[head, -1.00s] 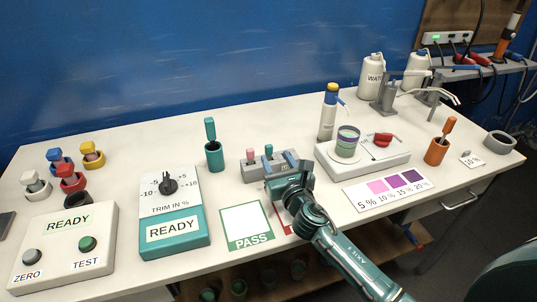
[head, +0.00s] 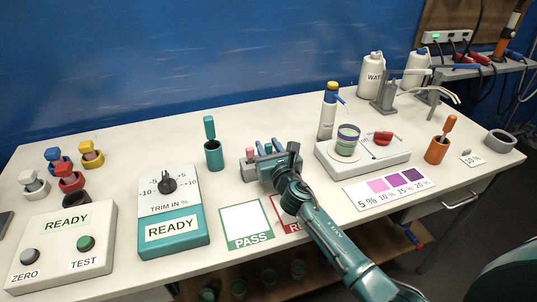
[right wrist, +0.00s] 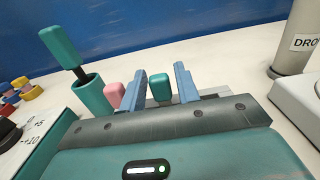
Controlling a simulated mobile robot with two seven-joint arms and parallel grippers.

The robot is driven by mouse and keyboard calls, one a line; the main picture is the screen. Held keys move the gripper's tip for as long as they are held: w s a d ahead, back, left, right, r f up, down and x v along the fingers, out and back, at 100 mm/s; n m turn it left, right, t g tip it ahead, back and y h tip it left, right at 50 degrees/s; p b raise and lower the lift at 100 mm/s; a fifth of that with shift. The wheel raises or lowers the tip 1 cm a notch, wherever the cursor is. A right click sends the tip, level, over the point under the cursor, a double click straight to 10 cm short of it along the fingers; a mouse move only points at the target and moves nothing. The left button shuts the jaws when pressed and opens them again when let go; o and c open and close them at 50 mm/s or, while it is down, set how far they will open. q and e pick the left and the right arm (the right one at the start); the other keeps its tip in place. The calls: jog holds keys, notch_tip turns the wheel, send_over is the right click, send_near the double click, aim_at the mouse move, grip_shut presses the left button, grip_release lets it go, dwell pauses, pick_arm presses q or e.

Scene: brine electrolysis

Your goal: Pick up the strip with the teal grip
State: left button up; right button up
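A small grey rack (head: 248,172) holds a strip with a pink grip (head: 250,154) and one with a teal grip (head: 268,148). My right gripper (head: 270,147) is over the rack, its arm partly hiding it. In the right wrist view the two blue fingers (right wrist: 162,86) are apart, with the teal grip (right wrist: 160,88) showing between them. The pink grip (right wrist: 114,95) is just outside the left finger. I cannot tell whether the fingers touch the teal grip. My left gripper is not in view.
A teal cup (head: 214,158) with a teal-handled tool stands left of the rack. A device with a round pot (head: 365,160) and a dropper bottle (head: 328,112) stand to its right. A PASS card (head: 246,226) lies in front.

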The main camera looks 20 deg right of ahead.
grip_shut()
